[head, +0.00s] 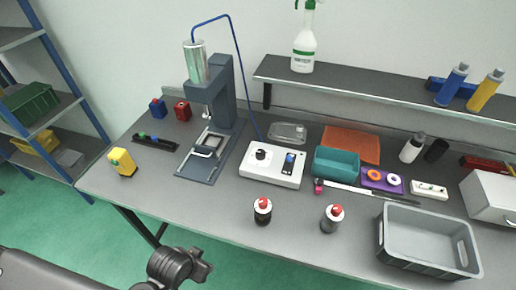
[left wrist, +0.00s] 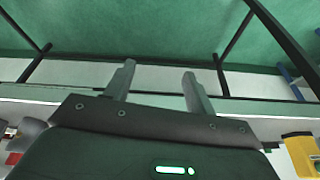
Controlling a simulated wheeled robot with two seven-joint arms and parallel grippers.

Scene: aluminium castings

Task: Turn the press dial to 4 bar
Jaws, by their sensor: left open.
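The press (head: 222,95) stands at the back left of the bench, with a blue hose running down to a white control box (head: 270,176). A black round dial (head: 261,154) sits on the left of the box's top, beside a small blue display (head: 290,159). The dial's setting is too small to read. My left gripper (left wrist: 159,70) is open and empty in the left wrist view, its two fingers apart. My dark left arm (head: 180,268) shows at the bottom left of the head view, in front of the bench and well away from the dial. My right gripper is not in view.
A yellow object (head: 122,161) stands at the left edge. The bench's front left is clear.

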